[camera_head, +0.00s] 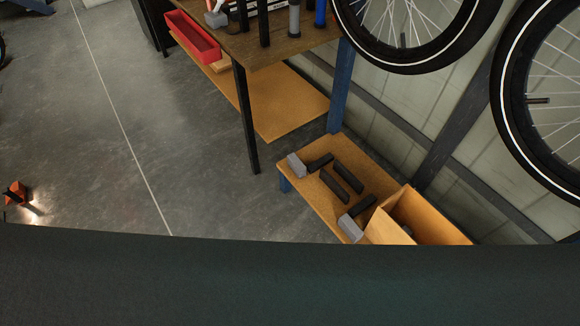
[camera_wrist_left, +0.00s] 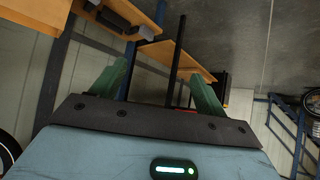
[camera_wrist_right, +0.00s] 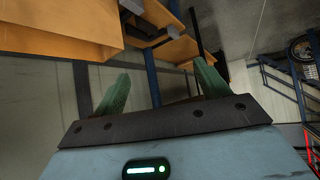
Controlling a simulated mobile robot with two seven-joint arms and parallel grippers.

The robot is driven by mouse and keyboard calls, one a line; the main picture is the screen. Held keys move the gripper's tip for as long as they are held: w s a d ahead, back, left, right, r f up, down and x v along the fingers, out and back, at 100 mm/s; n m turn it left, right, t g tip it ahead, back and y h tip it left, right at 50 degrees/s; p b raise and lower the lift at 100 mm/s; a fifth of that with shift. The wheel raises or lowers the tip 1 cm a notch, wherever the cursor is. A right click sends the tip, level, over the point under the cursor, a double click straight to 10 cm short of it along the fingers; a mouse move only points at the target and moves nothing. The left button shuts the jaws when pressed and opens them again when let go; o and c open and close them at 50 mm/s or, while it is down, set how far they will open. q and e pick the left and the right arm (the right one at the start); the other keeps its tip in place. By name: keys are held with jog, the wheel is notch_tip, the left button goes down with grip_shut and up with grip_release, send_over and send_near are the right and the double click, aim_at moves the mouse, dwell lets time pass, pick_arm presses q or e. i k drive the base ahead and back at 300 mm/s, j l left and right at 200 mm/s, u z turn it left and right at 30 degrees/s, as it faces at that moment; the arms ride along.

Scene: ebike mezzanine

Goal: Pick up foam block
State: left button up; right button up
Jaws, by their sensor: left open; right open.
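No thing is plainly marked as the foam block. The likeliest are grey blocks: one (camera_head: 297,165) at the far left corner of a low wooden bench, and another (camera_head: 350,228) at its near edge beside an open box. Several dark bar-shaped pieces (camera_head: 335,187) lie between them. A further light grey block (camera_head: 215,19) is on the taller table. My left gripper (camera_wrist_left: 158,85) shows in its wrist view with green fingers spread and nothing between them. My right gripper (camera_wrist_right: 162,83) is also spread and empty. Neither gripper shows in the head view.
The low bench (camera_head: 310,195) stands against the wall, with the open wooden box (camera_head: 440,231) at its right end. Bicycle wheels (camera_head: 545,100) hang at the right. The floor (camera_head: 90,130) at left is mostly clear.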

aim_at(299, 169)
jog(key=i+j, duration=0.4)
jog(key=i, duration=0.2)
jog(key=i+j, duration=0.4)
jog(key=i, duration=0.2)
jog(key=i+j, duration=0.45)
jog(key=i, duration=0.15)
jog(key=l+z, duration=0.05)
